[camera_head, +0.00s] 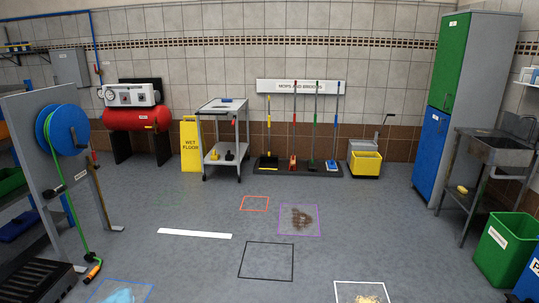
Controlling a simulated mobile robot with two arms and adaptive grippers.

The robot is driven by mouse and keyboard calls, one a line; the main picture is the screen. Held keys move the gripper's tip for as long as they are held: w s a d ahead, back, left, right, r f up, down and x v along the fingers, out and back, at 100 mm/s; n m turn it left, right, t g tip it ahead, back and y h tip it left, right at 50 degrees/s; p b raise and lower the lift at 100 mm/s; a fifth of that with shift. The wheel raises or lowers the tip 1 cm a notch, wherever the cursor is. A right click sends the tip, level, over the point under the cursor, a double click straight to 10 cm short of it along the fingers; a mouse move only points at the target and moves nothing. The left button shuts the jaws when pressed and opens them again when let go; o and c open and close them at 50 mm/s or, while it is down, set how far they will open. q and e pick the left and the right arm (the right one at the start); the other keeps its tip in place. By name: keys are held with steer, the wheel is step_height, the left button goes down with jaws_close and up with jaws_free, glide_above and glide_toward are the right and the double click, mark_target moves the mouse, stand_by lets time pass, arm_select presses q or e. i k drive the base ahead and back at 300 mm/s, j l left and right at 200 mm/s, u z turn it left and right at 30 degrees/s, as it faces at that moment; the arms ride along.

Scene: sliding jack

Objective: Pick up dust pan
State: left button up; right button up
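Against the back wall, under the "Mops and brooms" sign (294,87), long-handled tools stand in a row on a low black base. The leftmost has a yellow handle and a wide black head (267,162) with a yellow front edge; it looks like the dust pan, but it is too small to be sure. A red-handled tool (293,163), a green-handled one (312,164) and a blue-handled one (332,164) stand to its right. Neither of my grippers is in view.
A grey cart (222,142) and a yellow wet floor sign (191,145) stand left of the rack; a yellow mop bucket (365,163) stands right. A brown dirt patch (301,219) lies inside a purple floor outline. The middle floor is mostly clear.

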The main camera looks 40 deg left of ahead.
mark_target(268, 162)
steer(key=i+j+u, duration=0.3)
steer(key=i, duration=0.2)
steer(key=i+j+u, duration=0.15)
steer(key=i+u, duration=0.15)
steer(key=i, duration=0.25)
steer(key=i+u, duration=0.3)
steer(key=i, duration=0.2)
steer(key=i+l, duration=0.1)
steer(key=i, duration=6)
steer(key=j+u, duration=0.05)
steer(key=j, duration=0.15)
